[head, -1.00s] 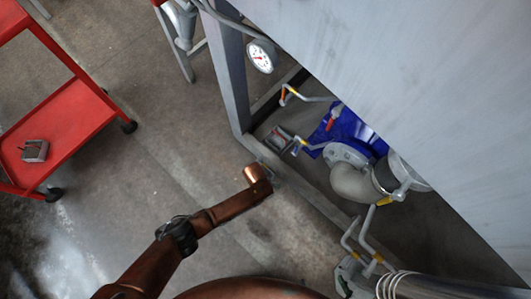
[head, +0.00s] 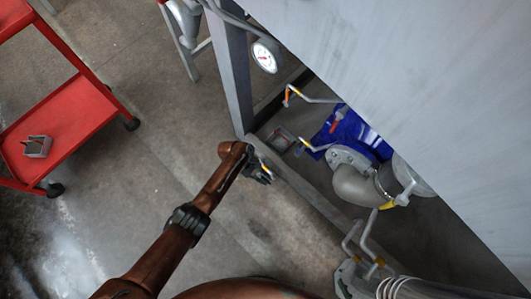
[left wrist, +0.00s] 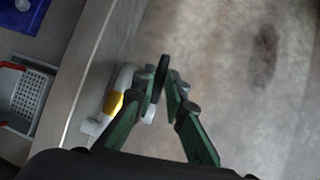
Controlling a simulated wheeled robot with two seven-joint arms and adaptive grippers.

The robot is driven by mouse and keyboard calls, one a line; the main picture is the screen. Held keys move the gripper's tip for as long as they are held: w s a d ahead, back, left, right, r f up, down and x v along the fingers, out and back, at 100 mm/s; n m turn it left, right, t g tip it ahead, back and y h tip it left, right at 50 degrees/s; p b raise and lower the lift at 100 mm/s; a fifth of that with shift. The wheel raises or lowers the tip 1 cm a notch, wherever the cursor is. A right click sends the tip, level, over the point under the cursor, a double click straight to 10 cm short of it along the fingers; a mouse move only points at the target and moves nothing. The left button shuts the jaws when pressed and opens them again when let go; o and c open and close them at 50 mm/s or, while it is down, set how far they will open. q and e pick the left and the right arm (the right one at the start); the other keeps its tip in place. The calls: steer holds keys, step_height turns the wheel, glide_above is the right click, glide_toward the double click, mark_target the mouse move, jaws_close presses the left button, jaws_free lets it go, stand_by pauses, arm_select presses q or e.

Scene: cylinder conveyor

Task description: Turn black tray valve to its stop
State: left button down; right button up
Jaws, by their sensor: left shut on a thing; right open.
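A small tray (head: 281,139) lies just past the frame's edge. I cannot tell how far the valve is turned. My right gripper is not in view.
Other bent handles (head: 318,148) and a grey pipe elbow (head: 355,187) by a blue body (head: 345,130) sit inside the frame. A gauge (head: 266,55) hangs at the top. A red trolley (head: 70,115) stands at left. The floor between is clear.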

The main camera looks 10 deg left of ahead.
arm_select(q)
steer(key=shift+h, duration=0.3)
steer(key=shift+r, duration=0.1)
steer(key=c, duration=2.2)
jaws_free()
steer(key=shift+a, duration=0.1)
steer(key=shift+c, duration=0.2)
steer(key=shift+w, duration=0.1)
steer(key=v, duration=1.2)
steer(key=shift+w, duration=0.15)
